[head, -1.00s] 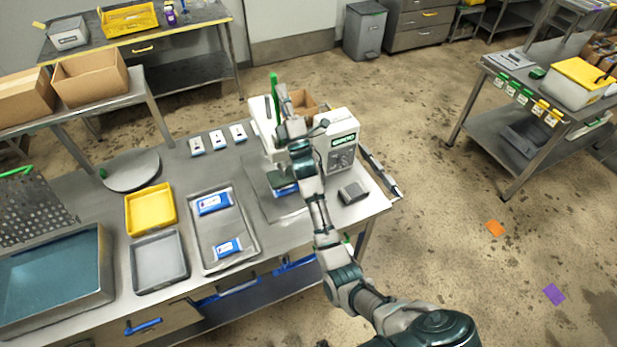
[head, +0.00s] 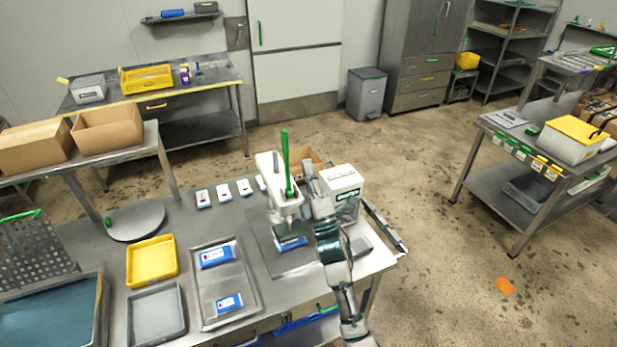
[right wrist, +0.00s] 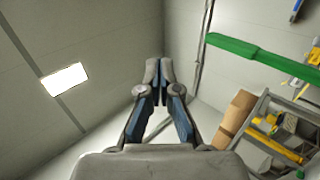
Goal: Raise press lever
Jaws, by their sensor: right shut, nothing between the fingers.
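The press (head: 275,190) is a white machine on the steel table, with a green lever (head: 286,160) standing nearly upright on it. The lever also shows as a green bar in the right wrist view (right wrist: 262,53), to the right of the fingers and apart from them. My right gripper (head: 308,168) is just right of the lever in the head view. Its fingertips meet in the right wrist view (right wrist: 158,68), shut with nothing between them. A blue and white packet (head: 291,243) lies under the press head, partly hidden. My left gripper is out of view.
A white boxy unit (head: 342,182) stands close right of my gripper, with a cardboard box (head: 302,158) behind. Left on the table are a grey tray (head: 250,290) with two packets, a yellow tray (head: 151,262) and a grey bin (head: 157,316). Open floor lies right of the table.

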